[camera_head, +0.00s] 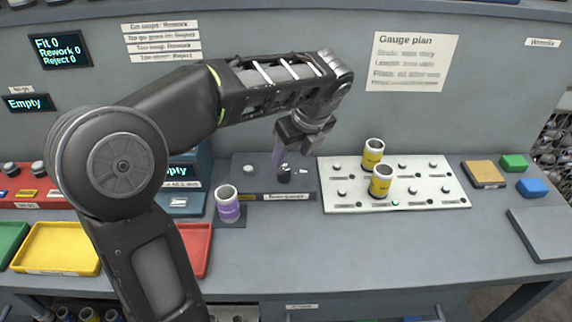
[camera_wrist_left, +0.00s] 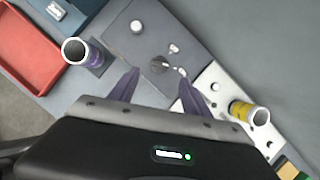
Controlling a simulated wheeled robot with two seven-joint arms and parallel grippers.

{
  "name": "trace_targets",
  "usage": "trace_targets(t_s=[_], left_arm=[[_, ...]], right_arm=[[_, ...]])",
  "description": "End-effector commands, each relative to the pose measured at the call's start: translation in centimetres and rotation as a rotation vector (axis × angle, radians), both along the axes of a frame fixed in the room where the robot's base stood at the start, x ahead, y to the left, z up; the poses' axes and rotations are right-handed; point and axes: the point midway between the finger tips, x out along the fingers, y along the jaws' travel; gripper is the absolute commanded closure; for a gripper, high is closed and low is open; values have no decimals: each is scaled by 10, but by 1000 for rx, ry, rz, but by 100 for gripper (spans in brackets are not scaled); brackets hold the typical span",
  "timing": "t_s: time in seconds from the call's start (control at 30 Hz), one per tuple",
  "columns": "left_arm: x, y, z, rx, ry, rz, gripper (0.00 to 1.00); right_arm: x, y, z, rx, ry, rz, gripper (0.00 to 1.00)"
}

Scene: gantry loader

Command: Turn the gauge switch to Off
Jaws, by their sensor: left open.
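The gauge switch looks like a dark round knob (camera_head: 284,175) on a grey panel (camera_head: 245,170) at the back of the bench. In the left wrist view the knob (camera_wrist_left: 159,65) lies just beyond and between my fingertips, with small white marks beside it. Which mark it points to is too small to tell. My left gripper (camera_head: 291,154) hangs above the panel, pointing down, open and empty. In the left wrist view its two purple fingers (camera_wrist_left: 157,80) are spread apart. I cannot tell whether a finger touches the knob. My right gripper is not in view.
A purple-banded cup (camera_head: 228,205) stands left of the panel. Two yellow-banded cups, the front one (camera_head: 381,181) and the rear one (camera_head: 373,154), stand on a white board (camera_head: 440,190) at the right. A white round button (camera_head: 248,168) is beside the knob. The front bench is clear.

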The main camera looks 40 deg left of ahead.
Motion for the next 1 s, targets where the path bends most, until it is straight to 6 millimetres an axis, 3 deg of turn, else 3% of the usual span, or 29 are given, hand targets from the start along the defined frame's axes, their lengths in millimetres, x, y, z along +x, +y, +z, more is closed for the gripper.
trace_targets(t_s=[0.27,0.63,1.0], left_arm=[[2,6,-15,0,2,3,44],[10,25,-65,0,3,1,44],[12,28,-73,0,0,1,44]], right_arm=[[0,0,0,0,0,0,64],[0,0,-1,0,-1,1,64],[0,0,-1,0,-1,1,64]])
